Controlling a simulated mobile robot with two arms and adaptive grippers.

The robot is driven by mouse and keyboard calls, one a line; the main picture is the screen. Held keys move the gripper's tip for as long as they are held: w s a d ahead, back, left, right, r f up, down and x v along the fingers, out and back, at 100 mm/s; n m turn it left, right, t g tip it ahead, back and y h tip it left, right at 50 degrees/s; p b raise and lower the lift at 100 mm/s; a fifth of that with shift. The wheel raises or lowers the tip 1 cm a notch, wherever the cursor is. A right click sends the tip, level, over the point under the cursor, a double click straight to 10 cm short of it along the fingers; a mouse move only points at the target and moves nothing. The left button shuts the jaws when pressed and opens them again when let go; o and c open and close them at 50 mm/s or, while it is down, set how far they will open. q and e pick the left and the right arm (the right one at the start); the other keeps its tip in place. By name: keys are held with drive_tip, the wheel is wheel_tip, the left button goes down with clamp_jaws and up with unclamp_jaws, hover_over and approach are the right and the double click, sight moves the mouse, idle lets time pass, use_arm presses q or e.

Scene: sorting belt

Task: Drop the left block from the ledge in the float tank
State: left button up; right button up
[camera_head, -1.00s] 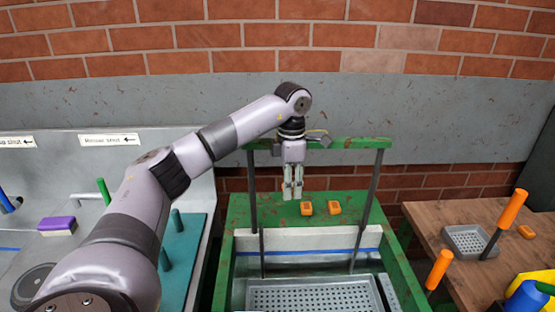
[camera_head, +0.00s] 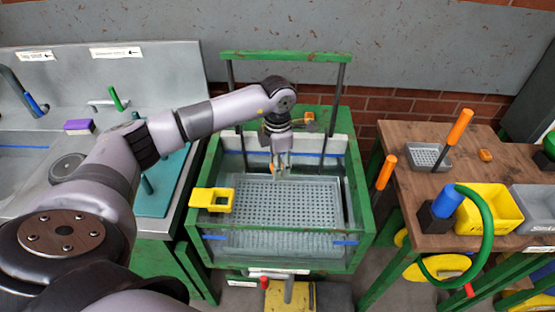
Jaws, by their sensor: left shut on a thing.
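The float tank (camera_head: 361,205) has a green frame, water and a perforated grey tray inside. My left gripper (camera_head: 281,172) points down over the back part of the tank. It is shut on the left block (camera_head: 274,168), a small orange piece mostly hidden by the fingers. The other orange block (camera_head: 309,117) sits on the green ledge (camera_head: 325,125) behind the tank, partly hidden by my wrist. My right gripper is not in view.
A yellow holder (camera_head: 211,199) hangs on the tank's left rim. A green overhead bar (camera_head: 285,56) on dark posts stands behind my wrist. At right, a wooden table (camera_head: 400,170) bears a grey tray, orange-handled tool and yellow bin (camera_head: 488,209). A sink counter is at left.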

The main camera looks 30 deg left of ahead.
use_arm(q)
wheel_tip(320, 180, down, 8)
drive_tip(key=b, duration=0.4)
drive_tip(key=shift+d, duration=0.15)
drive_tip(key=o, duration=1)
drive_tip(key=shift+r, duration=0.1)
wheel_tip(320, 180, up, 12)
drive_tip(key=shift+f, duration=0.1)
idle(0.4)
